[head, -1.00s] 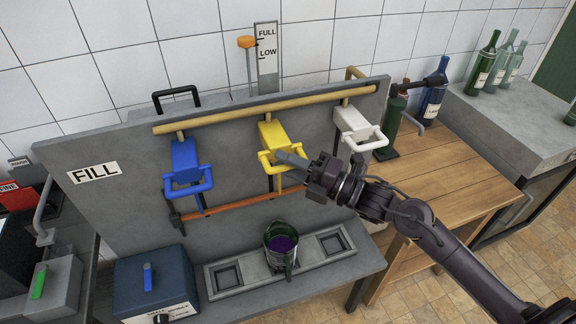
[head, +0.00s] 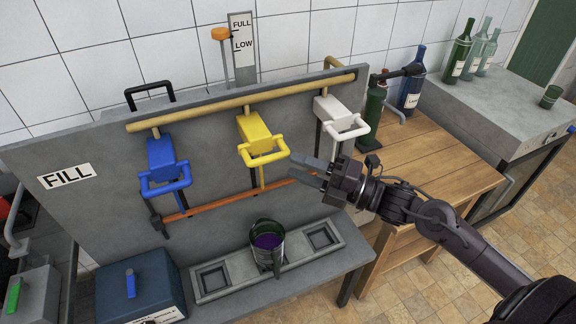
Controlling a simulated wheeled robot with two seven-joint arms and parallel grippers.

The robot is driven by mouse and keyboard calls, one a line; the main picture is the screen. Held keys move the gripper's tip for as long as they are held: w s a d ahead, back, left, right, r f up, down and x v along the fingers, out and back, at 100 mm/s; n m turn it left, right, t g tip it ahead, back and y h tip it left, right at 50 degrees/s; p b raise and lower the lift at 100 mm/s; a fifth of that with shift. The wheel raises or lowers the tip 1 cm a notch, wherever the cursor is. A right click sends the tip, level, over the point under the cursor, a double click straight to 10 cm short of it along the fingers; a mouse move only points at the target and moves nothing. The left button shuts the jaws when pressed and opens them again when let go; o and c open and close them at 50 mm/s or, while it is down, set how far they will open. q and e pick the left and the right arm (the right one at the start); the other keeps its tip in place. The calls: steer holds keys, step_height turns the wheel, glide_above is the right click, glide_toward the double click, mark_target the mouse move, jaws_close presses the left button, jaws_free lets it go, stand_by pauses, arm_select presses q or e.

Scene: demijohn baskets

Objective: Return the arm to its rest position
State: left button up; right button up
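My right arm comes in from the lower right. Its gripper (head: 312,172) points left in front of the grey filling panel, to the right of and a little below the yellow tap (head: 256,138). Its fingers appear to hold nothing, but I cannot tell how far apart they are. My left gripper is not in view. A dark green jug (head: 267,236) with purple liquid stands upright on the grey tray (head: 212,281) below the taps, apart from the gripper.
The blue tap (head: 163,165) and white tap (head: 340,120) flank the yellow one. An orange bar (head: 226,204) runs below them. A blue box (head: 140,285) stands lower left. A wooden table (head: 440,165) and several bottles are at the right. Floor shows at lower right.

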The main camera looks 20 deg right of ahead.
steer(key=shift+s+d, duration=0.2)
stand_by(0.4)
